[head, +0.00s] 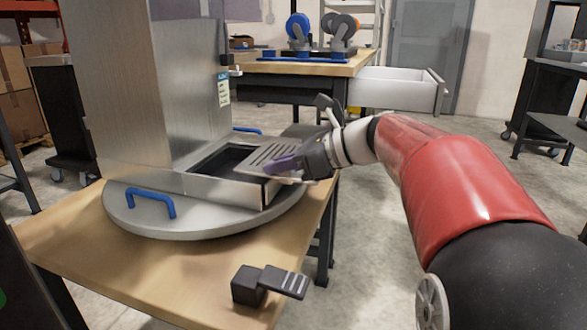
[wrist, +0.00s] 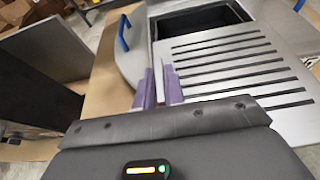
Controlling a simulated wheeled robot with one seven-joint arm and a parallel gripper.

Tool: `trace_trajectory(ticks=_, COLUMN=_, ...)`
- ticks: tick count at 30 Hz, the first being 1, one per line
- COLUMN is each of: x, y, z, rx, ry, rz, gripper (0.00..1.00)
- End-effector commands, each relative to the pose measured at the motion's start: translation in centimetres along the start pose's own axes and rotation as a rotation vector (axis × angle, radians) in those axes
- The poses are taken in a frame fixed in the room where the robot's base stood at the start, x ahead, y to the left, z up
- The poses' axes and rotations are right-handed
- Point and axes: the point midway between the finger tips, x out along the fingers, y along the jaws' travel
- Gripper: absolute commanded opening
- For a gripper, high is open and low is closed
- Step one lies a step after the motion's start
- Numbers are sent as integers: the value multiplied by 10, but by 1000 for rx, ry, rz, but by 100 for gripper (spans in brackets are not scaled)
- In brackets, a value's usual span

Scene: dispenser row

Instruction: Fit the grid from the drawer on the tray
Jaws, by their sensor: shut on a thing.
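The grid (head: 272,153) is a flat steel plate with dark parallel slots. My gripper (head: 284,164) has purple fingers and is shut on the grid at its edge. In the wrist view the fingers (wrist: 158,88) are at the left edge of the slotted grid (wrist: 235,62). The tray (head: 225,189) is a steel box with a dark inside, at the foot of the tall steel dispenser. The grid is over the right part of the tray, which leaves the left part uncovered; I cannot tell whether they touch. The white drawer (head: 392,92) stands open at the back bench.
The tray sits on a round steel base (head: 150,222) with blue handles (head: 150,203), on a wooden table (head: 110,262). A black pedal-like block (head: 268,283) is at the table's front. The dispenser (head: 170,80) rises behind the tray. Floor to the right is clear.

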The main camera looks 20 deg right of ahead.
Motion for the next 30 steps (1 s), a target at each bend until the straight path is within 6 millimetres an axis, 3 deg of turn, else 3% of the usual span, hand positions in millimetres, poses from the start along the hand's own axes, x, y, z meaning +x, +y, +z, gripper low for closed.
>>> trace_trajectory(ticks=30, x=85, y=0, z=36, rx=0, ry=0, rz=2, gripper=0)
